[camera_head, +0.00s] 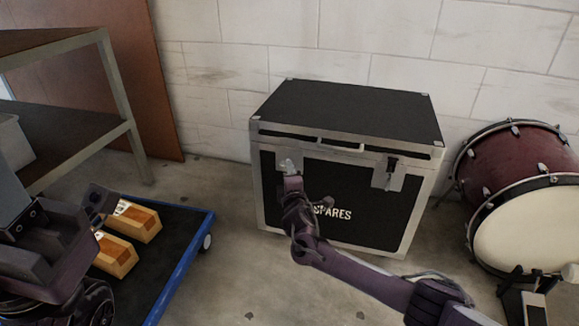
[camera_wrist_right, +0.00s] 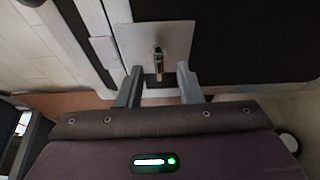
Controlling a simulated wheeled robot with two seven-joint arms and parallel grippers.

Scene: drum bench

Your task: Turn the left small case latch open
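The black case (camera_head: 385,215) with silver edges and the word SPARES stands closed against the wall. Its left small latch (camera_head: 287,163) is partly hidden behind my right gripper (camera_head: 291,178). In the right wrist view, the latch's small metal lever (camera_wrist_right: 158,64) sticks out from a pale plate (camera_wrist_right: 140,42). My right gripper (camera_wrist_right: 158,80) is open there, one finger on each side of the lever with gaps between. The right latch (camera_head: 390,168) is in plain view. My left gripper (camera_head: 100,200) is at the left, away from the case; its fingers are unclear.
A blue-edged dolly (camera_head: 181,262) with wooden blocks (camera_head: 117,255) stands at the lower left, below a shelf (camera_head: 70,137). A red bass drum (camera_head: 510,160) with a pedal stands right of the case. Bare floor lies in front of the case.

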